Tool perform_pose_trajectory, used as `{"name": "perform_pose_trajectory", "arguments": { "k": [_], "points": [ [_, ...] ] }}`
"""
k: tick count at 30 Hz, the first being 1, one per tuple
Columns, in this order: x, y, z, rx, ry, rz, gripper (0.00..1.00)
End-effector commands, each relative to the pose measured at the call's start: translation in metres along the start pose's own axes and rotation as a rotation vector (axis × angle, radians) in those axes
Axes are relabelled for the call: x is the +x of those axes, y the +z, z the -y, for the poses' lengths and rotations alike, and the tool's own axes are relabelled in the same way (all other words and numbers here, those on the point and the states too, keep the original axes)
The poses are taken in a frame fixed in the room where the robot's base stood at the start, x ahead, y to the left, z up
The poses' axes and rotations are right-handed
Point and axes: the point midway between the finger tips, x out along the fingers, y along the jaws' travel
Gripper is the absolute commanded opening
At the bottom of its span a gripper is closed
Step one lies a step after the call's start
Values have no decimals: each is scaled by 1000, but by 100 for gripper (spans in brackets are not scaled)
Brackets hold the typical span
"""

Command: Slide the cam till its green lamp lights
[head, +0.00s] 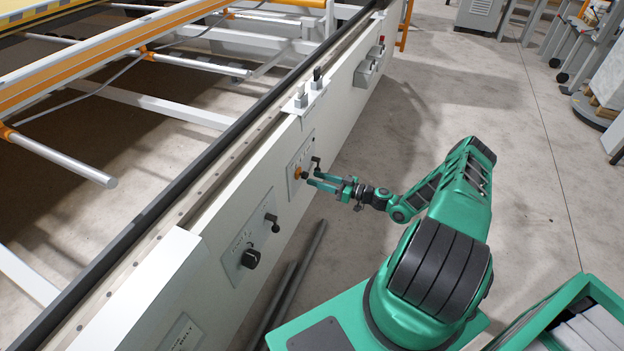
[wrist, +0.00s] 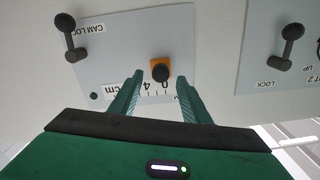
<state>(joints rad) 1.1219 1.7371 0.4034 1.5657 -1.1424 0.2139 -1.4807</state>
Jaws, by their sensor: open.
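The cam is an orange slider with a black knob (wrist: 161,73), set on a pale panel (wrist: 110,45) over a printed centimetre scale. In the head view the orange cam (head: 297,173) shows on the long white beam. My gripper (wrist: 159,80) is open, its two green fingers on either side of the knob, with visible gaps; contact cannot be told. My gripper (head: 309,179) reaches the panel from the right in the head view. A small round lamp (wrist: 94,96) left of the scale looks dark. The black CAM LOCK lever (wrist: 67,34) is at the panel's upper left.
A neighbouring panel (wrist: 272,75) carries another black lever (wrist: 288,45) marked LOCK. In the head view a panel with a black knob (head: 250,259) sits nearer along the beam (head: 215,210). Dark bars (head: 290,285) lie on the floor below. Floor right of the beam is mostly clear.

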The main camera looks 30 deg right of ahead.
Motion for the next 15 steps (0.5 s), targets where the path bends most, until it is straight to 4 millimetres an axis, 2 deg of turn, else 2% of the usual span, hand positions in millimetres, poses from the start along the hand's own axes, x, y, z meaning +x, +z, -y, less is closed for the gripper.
{"name": "perform_pose_trajectory", "arguments": {
  "k": [6, 15],
  "points": [
    [21, 0, 0, 0, -1, 0, 43],
    [25, 0, 0, 0, -1, 0, 43]
  ]
}}
